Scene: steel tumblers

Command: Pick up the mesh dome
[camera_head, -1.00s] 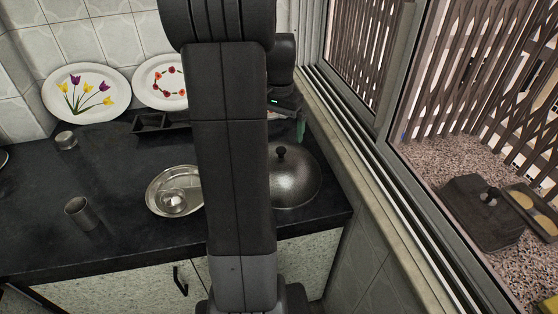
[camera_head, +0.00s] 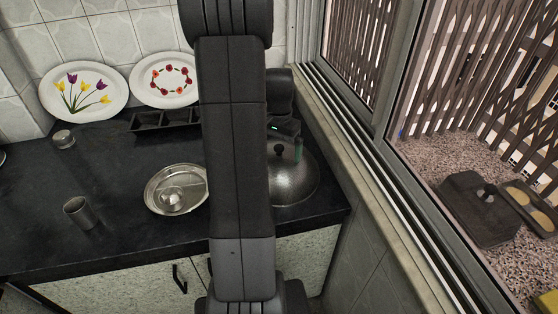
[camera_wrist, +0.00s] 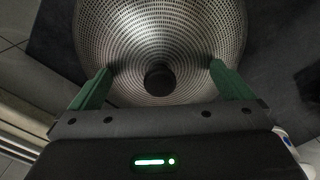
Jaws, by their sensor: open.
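The mesh dome (camera_head: 294,181) is a round silver cover with a dark knob on top, standing on the black counter close to the window sill. My arm hides its left part in the head view. In the wrist view the perforated dome (camera_wrist: 160,40) fills the upper middle, and its dark knob (camera_wrist: 159,80) shows between my fingers. My gripper (camera_wrist: 160,76) is open, with one green finger on each side of the knob. The knob is not gripped. I cannot tell whether the fingertips touch the dome.
A steel plate with a small bowl (camera_head: 178,189) lies left of my arm. A steel tumbler (camera_head: 78,212) stands farther left. A black tray (camera_head: 163,120) and two flowered plates (camera_head: 83,92) are at the back wall. The window sill (camera_head: 349,151) is close on the right.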

